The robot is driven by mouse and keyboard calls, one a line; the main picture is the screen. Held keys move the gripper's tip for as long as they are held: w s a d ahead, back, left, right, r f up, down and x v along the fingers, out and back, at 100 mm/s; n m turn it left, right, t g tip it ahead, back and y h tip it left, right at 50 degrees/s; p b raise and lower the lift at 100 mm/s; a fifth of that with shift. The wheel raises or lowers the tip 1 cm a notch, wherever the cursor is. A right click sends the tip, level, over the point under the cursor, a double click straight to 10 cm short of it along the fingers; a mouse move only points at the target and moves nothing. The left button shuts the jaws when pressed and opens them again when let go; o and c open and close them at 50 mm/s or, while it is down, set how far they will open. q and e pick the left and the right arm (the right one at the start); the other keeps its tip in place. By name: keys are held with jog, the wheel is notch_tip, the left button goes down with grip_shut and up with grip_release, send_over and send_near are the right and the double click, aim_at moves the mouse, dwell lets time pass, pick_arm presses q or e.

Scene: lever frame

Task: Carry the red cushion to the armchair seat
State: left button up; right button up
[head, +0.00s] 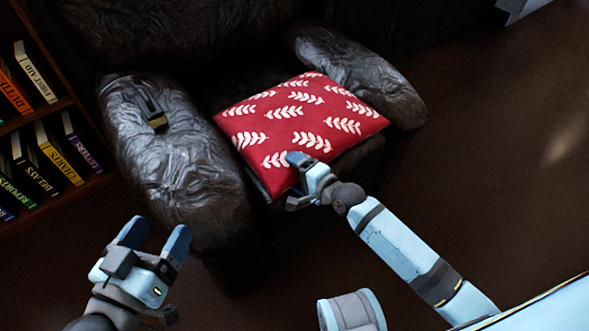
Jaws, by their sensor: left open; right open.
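The red cushion (300,118) with white leaf sprigs lies on the seat of the dark leather armchair (178,165), between its two armrests. My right gripper (297,178) is at the cushion's near edge and overlaps it in the picture. It is open, and I cannot tell whether it touches the cushion. Its far finger is partly hidden by its own body. My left gripper (153,240) is open and empty, in front of the chair's left armrest and apart from the cushion. Most of the seat is hidden under the cushion.
A small dark object with a light edge (150,106), perhaps a remote, lies on the left armrest. A bookshelf (62,104) with several books stands at the left. The dark floor (500,150) is clear at the right. Something pale (520,8) shows at the top right.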

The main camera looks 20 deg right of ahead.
pick_arm(q)
jog(key=shift+n+t, duration=0.6)
jog(key=shift+t, duration=0.2)
jog(key=r+p, duration=0.3)
jog(key=r, duration=0.1)
jog(key=shift+s+p, duration=0.3)
pick_arm(e)
jog(key=v, duration=1.1)
pick_arm(q)
jog(key=shift+r, duration=0.1)
